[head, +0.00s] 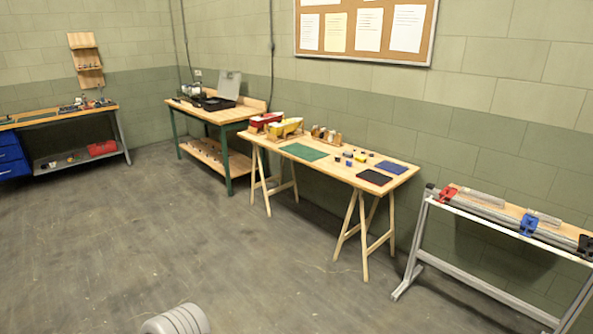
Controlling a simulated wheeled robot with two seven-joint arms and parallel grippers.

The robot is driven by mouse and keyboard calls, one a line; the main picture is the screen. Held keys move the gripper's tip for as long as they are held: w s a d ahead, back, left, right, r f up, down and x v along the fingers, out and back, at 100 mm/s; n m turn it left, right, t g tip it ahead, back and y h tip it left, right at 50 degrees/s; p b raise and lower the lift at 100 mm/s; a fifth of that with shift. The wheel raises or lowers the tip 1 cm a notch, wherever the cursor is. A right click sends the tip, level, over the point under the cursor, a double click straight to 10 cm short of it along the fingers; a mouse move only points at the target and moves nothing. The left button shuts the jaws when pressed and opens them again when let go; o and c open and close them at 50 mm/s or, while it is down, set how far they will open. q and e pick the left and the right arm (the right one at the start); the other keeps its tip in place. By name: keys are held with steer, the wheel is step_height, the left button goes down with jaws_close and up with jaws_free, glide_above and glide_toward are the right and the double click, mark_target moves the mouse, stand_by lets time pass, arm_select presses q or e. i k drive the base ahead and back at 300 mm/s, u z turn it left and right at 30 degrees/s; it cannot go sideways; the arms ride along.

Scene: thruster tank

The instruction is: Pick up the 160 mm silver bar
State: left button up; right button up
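No bar can be picked out with certainty as the 160 mm silver one. On the narrow stand at the right, a long silver rail (495,215) runs along the top, with a red clamp-like part (448,195) and a blue one (528,225) on it. Two short grey pieces lie behind the rail, one left (483,198) and one right (543,217); their length and kind are too small to tell. Neither of my grippers is in view.
A green-legged workbench (215,115) and a bench with blue drawers (13,157) stand farther left. The middle floor is clear. A grey ribbed object shows at the bottom edge.

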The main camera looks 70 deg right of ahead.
mark_target(546, 220)
steer(key=z, duration=0.7)
steer(key=i, duration=1.3)
steer(key=z, duration=2.15)
steer(key=i, duration=1.6)
steer(key=z, duration=1.6)
steer(key=i, duration=2.05)
steer(key=z, duration=0.8)
steer(key=i, duration=0.7)
steer(key=z, duration=2.2)
